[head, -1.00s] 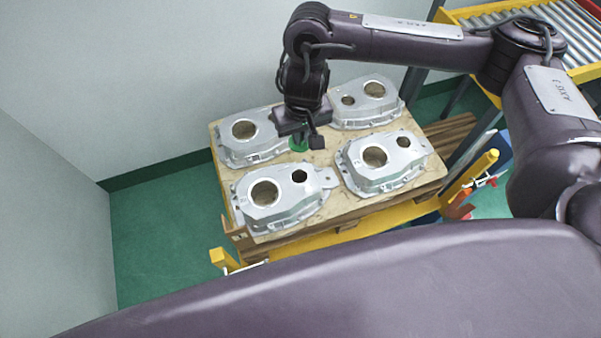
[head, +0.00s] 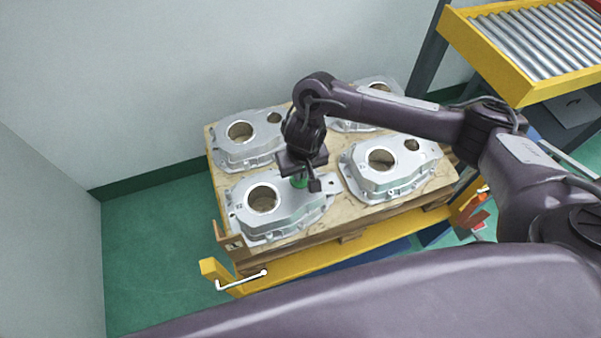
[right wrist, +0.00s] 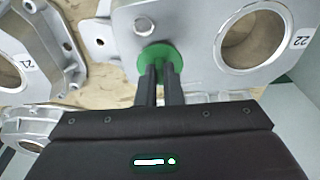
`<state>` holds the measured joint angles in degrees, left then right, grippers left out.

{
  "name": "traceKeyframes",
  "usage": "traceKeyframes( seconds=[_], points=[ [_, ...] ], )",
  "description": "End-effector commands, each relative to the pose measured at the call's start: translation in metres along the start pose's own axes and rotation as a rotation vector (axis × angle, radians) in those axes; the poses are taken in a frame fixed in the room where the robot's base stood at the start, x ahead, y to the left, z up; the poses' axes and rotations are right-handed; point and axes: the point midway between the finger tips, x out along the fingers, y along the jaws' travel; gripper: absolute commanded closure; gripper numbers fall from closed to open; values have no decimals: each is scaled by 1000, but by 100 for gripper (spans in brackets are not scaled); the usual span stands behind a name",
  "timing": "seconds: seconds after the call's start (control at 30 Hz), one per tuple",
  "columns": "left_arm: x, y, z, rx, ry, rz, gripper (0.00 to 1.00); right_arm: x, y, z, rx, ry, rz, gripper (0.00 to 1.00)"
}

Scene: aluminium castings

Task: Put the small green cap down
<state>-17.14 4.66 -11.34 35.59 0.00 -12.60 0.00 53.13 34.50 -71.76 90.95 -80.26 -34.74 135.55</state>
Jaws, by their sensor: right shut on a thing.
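The small green cap (right wrist: 157,60) is between the fingertips of my right gripper (right wrist: 160,78), which is shut on it. In the head view the cap (head: 299,182) shows as a green patch under my right gripper (head: 300,178), over the front left casting (head: 285,206). In the right wrist view the cap is over or on the flat face of this casting (right wrist: 190,30), between a small round feature and the large bore. The casting's smaller hole is not seen in the head view. I cannot tell whether the cap touches the casting. My left gripper is not in view.
Three other castings stand on the wooden board: back left (head: 246,140), back right (head: 376,88) and front right (head: 388,166). A yellow frame (head: 330,262) runs along the front. A roller conveyor (head: 530,45) stands at the right, with walls behind and left.

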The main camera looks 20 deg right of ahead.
Motion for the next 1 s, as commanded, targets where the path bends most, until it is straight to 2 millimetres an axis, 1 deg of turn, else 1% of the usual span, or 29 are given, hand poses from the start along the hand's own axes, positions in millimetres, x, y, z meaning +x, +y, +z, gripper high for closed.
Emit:
traceKeyframes(
  seconds=[0.17,0.4,0.43,0.57,0.6,0.87,0.97,1.0],
  points=[
    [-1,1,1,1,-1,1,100,-1,0,-1,0,1,-1,100],
    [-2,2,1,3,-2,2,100,5,0,0,-1,0,0,100],
    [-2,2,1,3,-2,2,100,5,0,0,-1,0,-1,91],
    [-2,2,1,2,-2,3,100,4,0,0,-1,1,-1,74],
    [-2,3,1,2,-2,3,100,4,0,0,-1,1,-1,72],
    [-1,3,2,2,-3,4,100,4,0,0,-1,1,-1,72],
    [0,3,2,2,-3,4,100,-2,0,-2,-1,4,-1,72],
    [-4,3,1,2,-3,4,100,-9,-1,-2,-2,4,-2,72]
  ],
)
